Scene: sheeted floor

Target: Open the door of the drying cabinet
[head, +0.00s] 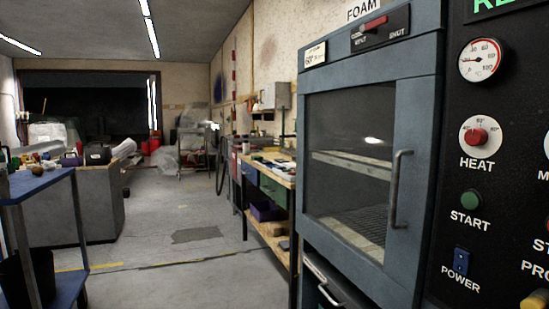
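The drying cabinet (409,160) stands at the right in the head view, blue-grey, with a dark glass window (350,150) in its door. The door looks shut. A vertical metal bar handle (397,189) sits on the door's right side. Wire shelves show dimly through the glass. A vent slider with a red knob (374,24) is above the door. Neither of my grippers shows in the head view.
A black control panel (483,130) with gauge, knob and buttons adjoins the cabinet's right side. A second handle (329,296) shows below the door. A workbench (268,172) stands beyond the cabinet. A blue cart (38,185) stands at left. The floor (180,270) between is clear.

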